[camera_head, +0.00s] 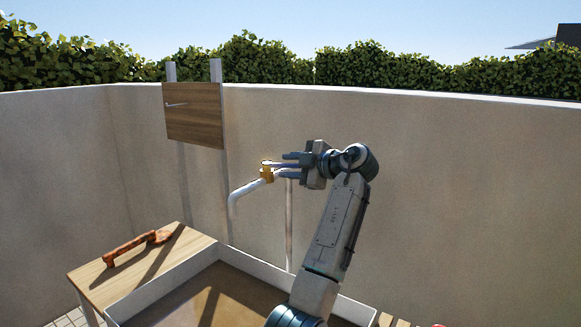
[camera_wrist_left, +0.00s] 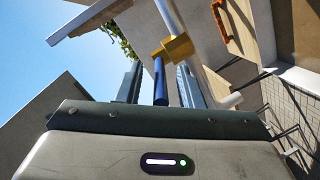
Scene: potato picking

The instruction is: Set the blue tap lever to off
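The tap has a yellow brass body (camera_head: 267,173) on a white curved pipe (camera_head: 240,192) above a walled basin. The brass body also shows in the left wrist view (camera_wrist_left: 175,48). The blue lever (camera_wrist_left: 160,82) sticks out from the brass body toward my left gripper (camera_head: 282,165). In the left wrist view the lever lies between the two fingers (camera_wrist_left: 160,70), with a gap showing on each side. My left gripper is open around the lever, and its fingertips point left at the tap. My right gripper is not in view.
The white-walled basin (camera_head: 161,290) stands below with a brown bottom. A wooden side table (camera_head: 90,272) holds a brown wooden-handled tool (camera_head: 130,247). A wooden board (camera_head: 195,125) hangs on posts behind the tap. A plain wall (camera_head: 450,190) closes off the back.

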